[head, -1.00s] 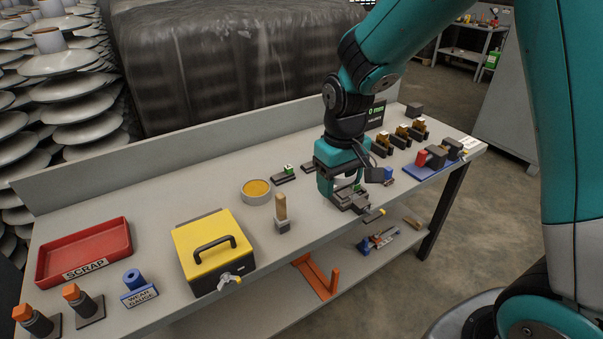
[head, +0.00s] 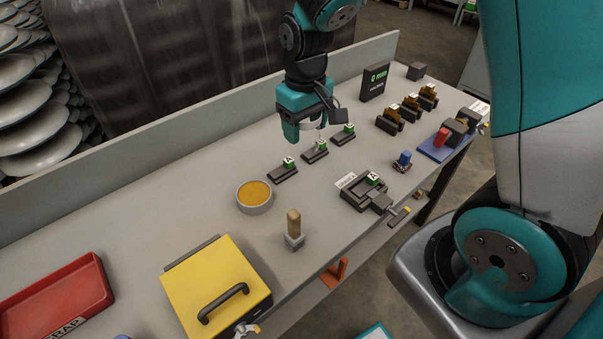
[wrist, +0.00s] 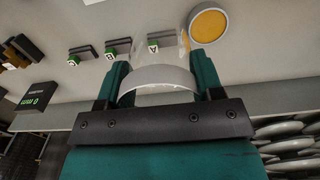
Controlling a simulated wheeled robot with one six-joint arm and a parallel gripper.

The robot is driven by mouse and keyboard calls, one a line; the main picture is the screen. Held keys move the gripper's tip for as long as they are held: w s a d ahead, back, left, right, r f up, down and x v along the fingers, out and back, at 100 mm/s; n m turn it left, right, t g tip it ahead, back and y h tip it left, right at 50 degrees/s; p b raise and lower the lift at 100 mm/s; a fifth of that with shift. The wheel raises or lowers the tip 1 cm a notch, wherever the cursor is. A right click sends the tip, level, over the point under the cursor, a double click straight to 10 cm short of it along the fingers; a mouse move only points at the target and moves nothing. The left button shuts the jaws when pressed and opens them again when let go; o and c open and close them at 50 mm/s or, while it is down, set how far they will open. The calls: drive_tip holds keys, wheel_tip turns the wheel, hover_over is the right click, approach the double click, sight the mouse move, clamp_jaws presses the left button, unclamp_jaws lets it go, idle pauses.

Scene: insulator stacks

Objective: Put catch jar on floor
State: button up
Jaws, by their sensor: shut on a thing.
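My gripper (head: 306,132) is shut on the catch jar, above the back part of the bench near the small green-labelled blocks. In the wrist view the catch jar (wrist: 158,78) is a clear, see-through vessel with a pale curved rim, held between the two teal fingers. In the head view only a faint pale part of the jar (head: 318,127) shows, and the fingers hide much of it. The floor (head: 418,28) shows beyond the bench's far end.
The bench (head: 225,245) carries a yellow box (head: 215,290), a round amber dish (head: 254,195), a wooden-handled tool (head: 294,225), a dark fixture (head: 362,192) and a red tray (head: 50,300). A raised back edge (head: 190,135) runs behind. My base stands at the front right.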

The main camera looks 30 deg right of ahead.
wheel_tip(320, 180, down, 18)
drive_tip(key=shift+d+f+p, duration=0.1)
drive_tip(key=shift+d+p, duration=0.05)
drive_tip(key=shift+p, duration=0.6)
drive_tip(key=shift+f, duration=0.2)
drive_tip(key=o, duration=1)
drive_tip(key=shift+r, duration=0.1)
drive_tip(key=shift+c, duration=0.2)
